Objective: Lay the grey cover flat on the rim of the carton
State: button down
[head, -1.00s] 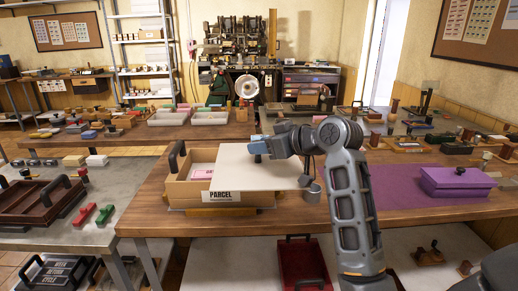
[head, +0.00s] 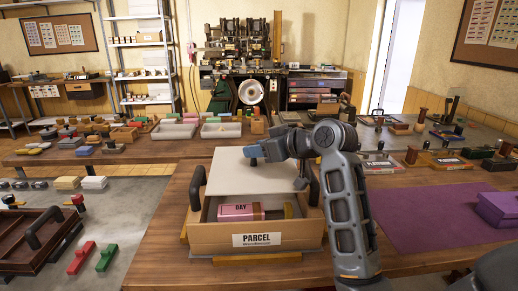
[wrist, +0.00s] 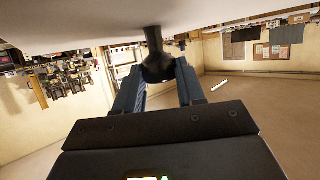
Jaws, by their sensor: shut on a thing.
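The grey cover (head: 228,172) is a thin pale flat panel over the back part of the carton (head: 210,240), which is labelled PARCEL. My gripper (head: 254,156) is shut on the dark knob of the cover, which shows clearly in the wrist view (wrist: 156,55) between the two blue fingers. In the wrist view the cover's pale surface (wrist: 60,20) fills the top left. The carton's front part is open, and a pink box marked DAY (head: 240,211) lies inside. Whether the cover touches the rim or hovers above it, I cannot tell.
The carton has dark handles at its left (head: 198,188) and right sides, standing up by the cover. A purple mat (head: 420,215) with a purple box (head: 500,208) lies to the right. A brown tray (head: 30,240) is at the left.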

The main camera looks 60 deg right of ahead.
aim_at(279, 177)
jog(key=shift+f+b, duration=2.2)
jog(key=shift+f, duration=0.8)
jog(key=shift+f+b, duration=0.35)
jog(key=shift+f, duration=0.7)
jog(key=c, duration=0.6)
grip_release()
jog(key=shift+b+v, duration=0.3)
jog(key=shift+v, duration=3.65)
